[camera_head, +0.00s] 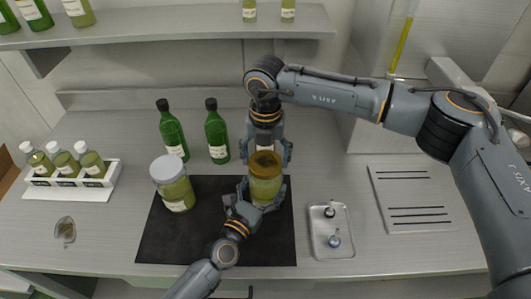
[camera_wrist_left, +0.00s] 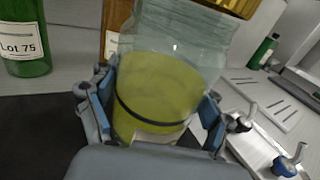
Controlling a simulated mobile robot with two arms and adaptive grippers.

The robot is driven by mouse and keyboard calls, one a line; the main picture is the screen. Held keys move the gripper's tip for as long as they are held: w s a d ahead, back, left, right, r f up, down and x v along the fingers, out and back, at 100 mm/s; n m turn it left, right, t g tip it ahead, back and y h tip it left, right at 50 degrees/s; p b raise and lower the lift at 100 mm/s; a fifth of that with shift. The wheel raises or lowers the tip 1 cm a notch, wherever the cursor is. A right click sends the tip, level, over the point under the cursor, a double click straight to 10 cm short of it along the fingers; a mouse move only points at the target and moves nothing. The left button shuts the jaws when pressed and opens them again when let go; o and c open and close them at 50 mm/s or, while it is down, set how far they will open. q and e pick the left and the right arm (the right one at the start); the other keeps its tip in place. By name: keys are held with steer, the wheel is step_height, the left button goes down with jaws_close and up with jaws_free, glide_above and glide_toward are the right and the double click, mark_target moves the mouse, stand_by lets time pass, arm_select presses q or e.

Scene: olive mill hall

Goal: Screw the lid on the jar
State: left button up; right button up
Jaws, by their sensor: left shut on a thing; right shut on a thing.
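A glass jar (camera_head: 264,189) with yellow-green contents stands on the dark mat (camera_head: 215,245). It fills the middle of the left wrist view (camera_wrist_left: 160,85), with a dark band around it. My left gripper (camera_head: 263,196) is shut around the jar's body from the front; its fingers also flank the jar in the left wrist view (camera_wrist_left: 157,112). A gold lid (camera_head: 265,162) is at the jar's mouth, and its edge shows at the top of the left wrist view (camera_wrist_left: 238,6). My right gripper (camera_head: 264,151) is shut on the lid from above.
A second jar (camera_head: 177,191) with a pale lid stands left on the mat. Two green bottles (camera_head: 173,136) (camera_head: 216,138) stand behind. A metal tray (camera_head: 316,240) with small items and a slotted drain plate (camera_head: 400,220) are right. A white rack (camera_head: 70,181) of small bottles is left.

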steer(key=shift+f, duration=0.7)
stand_by(0.5)
arm_select(q)
jaws_close()
arm_select(e)
steer(key=m, duration=0.8)
steer(key=shift+m, duration=0.4)
steer(key=m, duration=0.6)
steer(key=shift+m, duration=0.3)
steer(key=m, duration=0.5)
steer(key=shift+w, duration=0.1)
steer(key=o, duration=0.9)
